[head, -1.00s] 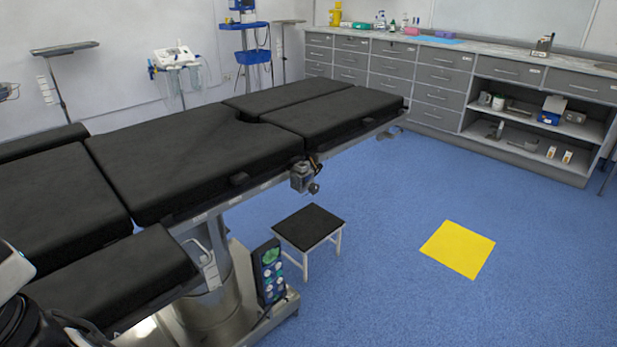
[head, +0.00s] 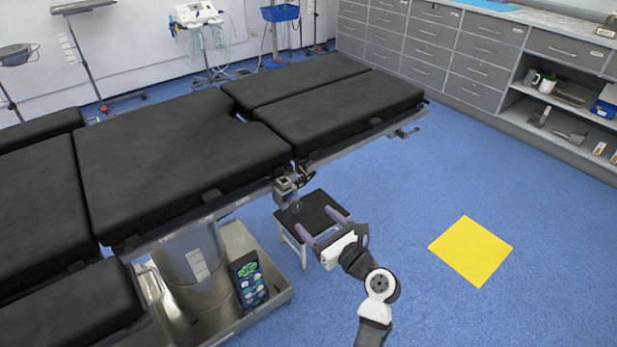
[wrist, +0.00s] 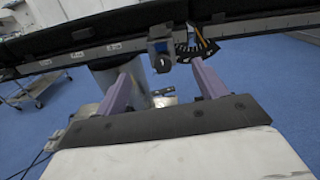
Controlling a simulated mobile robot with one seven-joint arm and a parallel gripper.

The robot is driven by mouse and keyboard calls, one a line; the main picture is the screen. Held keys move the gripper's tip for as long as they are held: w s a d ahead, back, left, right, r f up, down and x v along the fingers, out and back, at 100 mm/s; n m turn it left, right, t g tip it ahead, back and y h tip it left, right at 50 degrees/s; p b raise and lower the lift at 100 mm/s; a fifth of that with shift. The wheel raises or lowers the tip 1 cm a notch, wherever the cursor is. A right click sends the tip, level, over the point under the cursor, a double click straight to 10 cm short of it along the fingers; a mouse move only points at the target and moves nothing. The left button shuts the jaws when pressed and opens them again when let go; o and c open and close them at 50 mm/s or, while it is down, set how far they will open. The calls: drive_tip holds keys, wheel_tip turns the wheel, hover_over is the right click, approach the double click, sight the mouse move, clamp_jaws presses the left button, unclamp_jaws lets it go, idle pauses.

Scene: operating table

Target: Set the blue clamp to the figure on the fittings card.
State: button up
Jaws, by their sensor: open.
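A small grey clamp (head: 285,188) is fixed to the side rail of the operating table; in the wrist view it (wrist: 158,46) shows a dark knob with a bluish face. A black toothed, marked arc (wrist: 196,50) with a thin orange strip sits just right of it. Its figures are too small to read. My gripper (head: 314,221) is open and empty, its two purple fingers apart and pointing at the clamp. In the wrist view my gripper (wrist: 161,71) has the clamp between its fingertips in the picture, apparently still short of touching. I cannot make out a fittings card.
The operating table (head: 170,150) with black pads fills the left. A black-topped stool (head: 318,207) stands below the clamp, beneath my gripper. A hand control (head: 248,279) leans at the table base. A yellow floor square (head: 470,250) lies right; blue floor around it is clear.

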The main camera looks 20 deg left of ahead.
sight(290, 195)
drive_tip(key=shift+m, duration=0.3)
drive_tip(key=p+x, duration=0.1)
drive_tip(key=x, duration=1.2)
drive_tip(key=shift+w+f+p, duration=0.1)
drive_tip(key=shift+f+p, duration=0.05)
drive_tip(key=shift+p, duration=0.2)
